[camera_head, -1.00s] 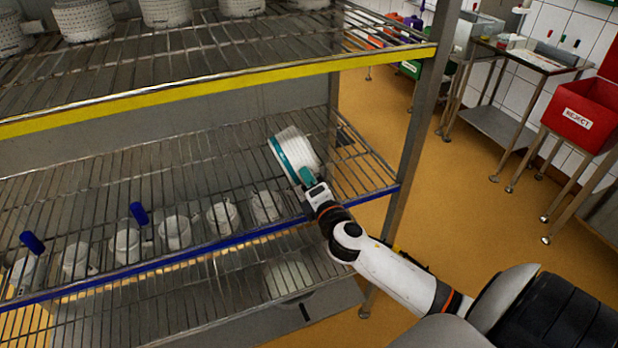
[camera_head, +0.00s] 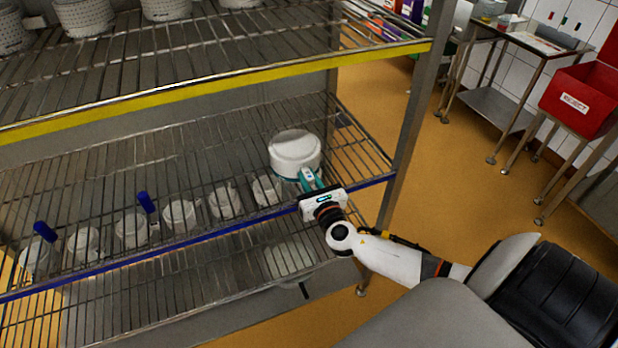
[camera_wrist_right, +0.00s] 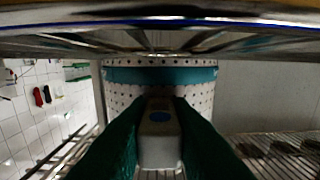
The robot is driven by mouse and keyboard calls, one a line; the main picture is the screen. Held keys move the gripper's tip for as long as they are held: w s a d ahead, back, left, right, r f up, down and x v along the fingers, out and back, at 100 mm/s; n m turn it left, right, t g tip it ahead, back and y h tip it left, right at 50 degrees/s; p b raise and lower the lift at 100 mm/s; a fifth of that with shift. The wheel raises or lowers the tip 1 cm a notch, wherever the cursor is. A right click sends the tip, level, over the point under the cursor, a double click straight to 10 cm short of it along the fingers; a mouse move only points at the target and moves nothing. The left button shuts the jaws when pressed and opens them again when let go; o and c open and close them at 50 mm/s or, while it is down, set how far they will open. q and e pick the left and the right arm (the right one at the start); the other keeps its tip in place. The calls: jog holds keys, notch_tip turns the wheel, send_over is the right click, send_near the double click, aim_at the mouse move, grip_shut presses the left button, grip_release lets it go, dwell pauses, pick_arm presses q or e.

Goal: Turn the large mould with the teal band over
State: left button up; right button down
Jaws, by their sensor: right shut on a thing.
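The large white mould (camera_head: 295,150) is at the right end of the blue-edged shelf. Its closed, smooth face is up and its teal band is low on its side. In the right wrist view the mould (camera_wrist_right: 195,93) fills the middle, with small holes in its wall and the teal band (camera_wrist_right: 160,75) next to the shelf wires. My right gripper (camera_head: 308,179) reaches in over the shelf's front edge and is shut on the mould's near side. Whether the mould's rim touches the wires is hard to tell. My left gripper is not in view.
Several small white moulds (camera_head: 180,215) and two blue-handled things (camera_head: 146,202) stand along the front left of this shelf. The yellow-edged shelf (camera_head: 250,76) is above, and a metal post (camera_head: 405,130) is to the right. A red reject bin (camera_head: 580,100) stands farther right.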

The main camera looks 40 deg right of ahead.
jog(key=c, duration=1.2)
grip_release()
jog(key=shift+p+v, duration=0.35)
jog(key=shift+v, duration=3.2)
notch_tip(320, 180, up, 6)
jog(key=p, duration=0.5)
jog(key=shift+p, duration=0.35)
